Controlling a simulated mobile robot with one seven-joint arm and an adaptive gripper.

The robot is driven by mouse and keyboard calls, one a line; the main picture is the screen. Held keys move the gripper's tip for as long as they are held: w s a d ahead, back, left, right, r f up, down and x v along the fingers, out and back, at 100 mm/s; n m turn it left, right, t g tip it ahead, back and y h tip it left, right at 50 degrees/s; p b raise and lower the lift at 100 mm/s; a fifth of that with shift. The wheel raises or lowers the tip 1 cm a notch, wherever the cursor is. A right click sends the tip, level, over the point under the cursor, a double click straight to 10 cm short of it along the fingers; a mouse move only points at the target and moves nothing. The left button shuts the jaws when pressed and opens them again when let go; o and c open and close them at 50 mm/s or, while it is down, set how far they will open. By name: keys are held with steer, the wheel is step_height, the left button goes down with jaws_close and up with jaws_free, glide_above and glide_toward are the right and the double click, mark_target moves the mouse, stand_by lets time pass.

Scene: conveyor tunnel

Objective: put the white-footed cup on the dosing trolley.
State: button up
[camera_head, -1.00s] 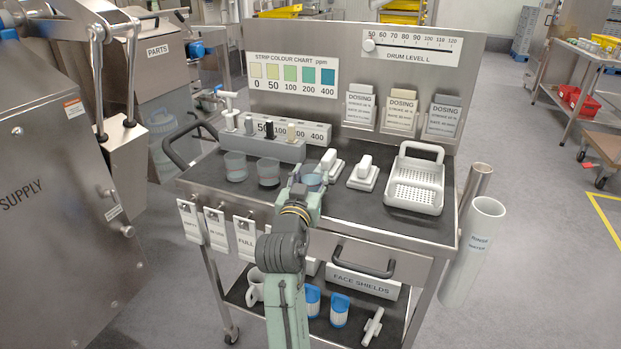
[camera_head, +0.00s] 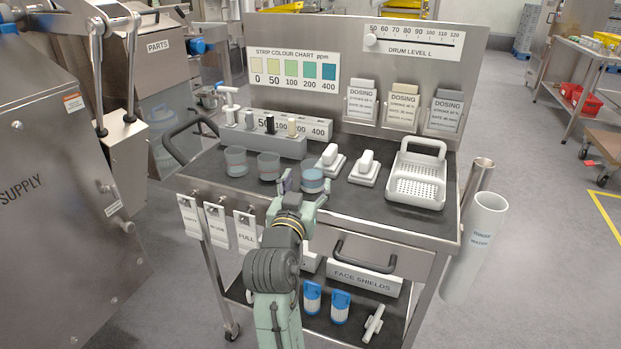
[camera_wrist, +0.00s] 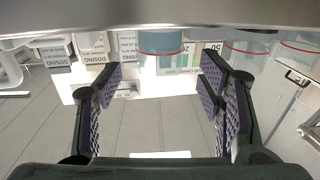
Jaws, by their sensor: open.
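A clear cup (camera_head: 312,181) with a bluish fill and a red line stands upright on the dark top of the dosing trolley (camera_head: 345,215), near its front edge. Two similar greyish cups, one at the left (camera_head: 236,161) and one beside it (camera_head: 268,166), stand farther left. I cannot make out the colour of their feet. My gripper (camera_head: 298,190) is open and empty, just in front of the bluish cup and apart from it. In the wrist view my gripper (camera_wrist: 162,78) has its padded fingers spread, with the cup (camera_wrist: 160,42) beyond the tips.
A grey block with several plungers (camera_head: 262,142) stands behind the cups. Two white blocks (camera_head: 365,168) and a white perforated tray (camera_head: 417,180) are on the right. A drawer handle (camera_head: 365,257) juts out in front. The trolley's front right top is bare.

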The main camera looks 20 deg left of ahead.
steer(key=s+b, duration=0.1)
steer(key=s, duration=0.5)
steer(key=shift+s+d, duration=0.4)
